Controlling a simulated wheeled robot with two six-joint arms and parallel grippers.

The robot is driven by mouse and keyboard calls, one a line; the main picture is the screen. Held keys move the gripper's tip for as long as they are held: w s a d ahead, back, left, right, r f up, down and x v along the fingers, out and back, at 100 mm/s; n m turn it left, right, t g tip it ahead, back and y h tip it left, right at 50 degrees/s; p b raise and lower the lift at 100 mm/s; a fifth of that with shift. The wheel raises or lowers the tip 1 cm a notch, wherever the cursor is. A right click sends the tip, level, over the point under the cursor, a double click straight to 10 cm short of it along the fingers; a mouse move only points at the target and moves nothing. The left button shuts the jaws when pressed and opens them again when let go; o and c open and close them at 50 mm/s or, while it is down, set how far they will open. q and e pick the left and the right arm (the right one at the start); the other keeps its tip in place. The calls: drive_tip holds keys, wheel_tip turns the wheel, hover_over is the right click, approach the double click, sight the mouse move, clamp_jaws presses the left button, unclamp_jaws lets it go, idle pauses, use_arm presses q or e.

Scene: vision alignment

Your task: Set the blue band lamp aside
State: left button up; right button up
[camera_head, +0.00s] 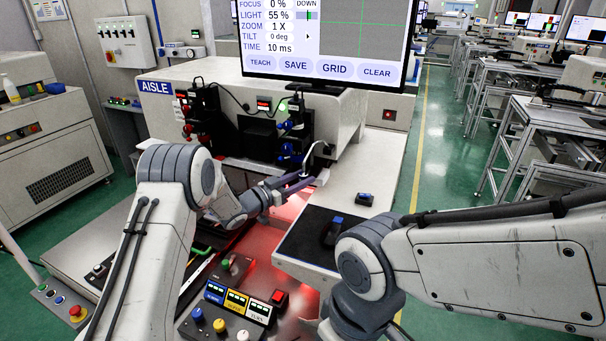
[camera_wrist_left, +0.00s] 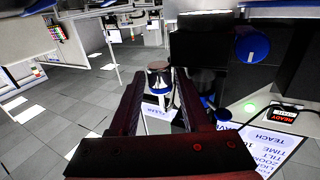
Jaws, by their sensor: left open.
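The blue band lamp (camera_wrist_left: 158,73) shows in the left wrist view as a short silvery cylinder with a dark bluish band. It lies between the fingertips of my left gripper (camera_wrist_left: 157,88), and a cable runs beside it. My left gripper (camera_head: 306,184) is open, in front of the machine's black camera stages. I cannot tell whether its fingers touch the lamp. In the head view the lamp is too small to make out clearly at the fingertips. My right arm comes in from the right, and its gripper is not in view.
A black mat (camera_head: 300,246) on the white ledge right of my left gripper holds a dark blue-topped item (camera_head: 333,231). The monitor (camera_head: 330,45) stands above the stages. A button panel (camera_head: 225,322) is at the front.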

use_arm(q)
drive_tip(key=shift+w+d, duration=0.35)
drive_tip(key=shift+d, duration=0.05)
drive_tip(key=shift+c, duration=0.4)
clamp_jaws()
idle(0.9)
